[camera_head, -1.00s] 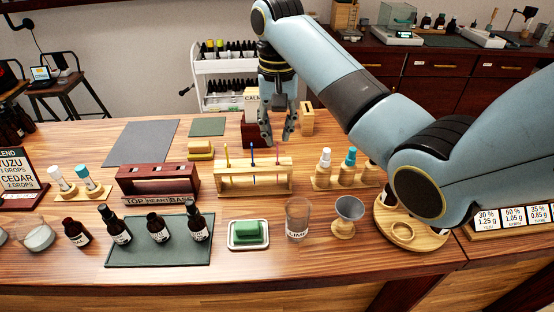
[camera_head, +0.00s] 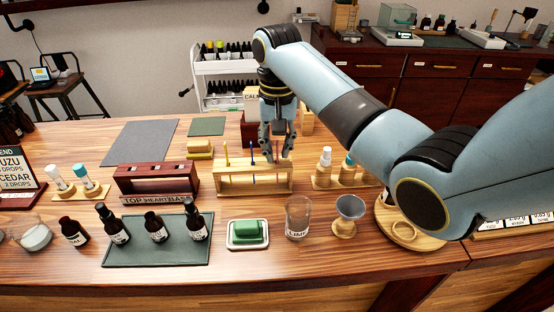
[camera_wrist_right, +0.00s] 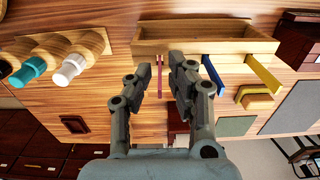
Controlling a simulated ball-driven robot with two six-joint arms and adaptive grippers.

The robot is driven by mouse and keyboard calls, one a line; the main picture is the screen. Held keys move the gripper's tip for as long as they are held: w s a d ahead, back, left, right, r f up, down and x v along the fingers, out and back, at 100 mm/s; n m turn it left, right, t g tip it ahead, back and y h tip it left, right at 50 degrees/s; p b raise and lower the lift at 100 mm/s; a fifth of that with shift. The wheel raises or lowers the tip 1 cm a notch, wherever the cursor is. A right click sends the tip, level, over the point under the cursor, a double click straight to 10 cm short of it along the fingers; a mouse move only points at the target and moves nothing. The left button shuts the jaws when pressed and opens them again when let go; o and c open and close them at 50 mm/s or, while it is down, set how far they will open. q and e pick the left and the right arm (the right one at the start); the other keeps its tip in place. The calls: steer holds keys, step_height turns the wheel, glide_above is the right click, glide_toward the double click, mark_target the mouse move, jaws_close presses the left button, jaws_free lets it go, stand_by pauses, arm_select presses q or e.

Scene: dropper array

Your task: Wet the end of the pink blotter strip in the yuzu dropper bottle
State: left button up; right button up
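The pink blotter strip (camera_wrist_right: 160,72) stands in the wooden strip rack (camera_head: 240,188), beside a blue strip (camera_head: 252,151) and a yellow strip (camera_head: 226,153). My right gripper (camera_head: 277,154) is open at the rack's right end. In the wrist view its fingertips (camera_wrist_right: 159,78) are on either side of the pink strip, with gaps visible. Dark dropper bottles stand on the green mat (camera_head: 160,255): one at left (camera_head: 117,226), one in the middle (camera_head: 155,229), one at right (camera_head: 195,222). Their labels are too small to tell which is yuzu. My left gripper is out of view.
A red-brown holder (camera_head: 157,184) stands left of the rack. A green sponge dish (camera_head: 248,242), a glass beaker (camera_head: 298,218) and a metal funnel cup (camera_head: 348,212) stand in front.

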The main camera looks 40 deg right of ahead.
jaws_close()
steer(key=shift+r, duration=0.15)
steer(key=shift+r+p, duration=0.55)
steer(key=shift+r, duration=3.65)
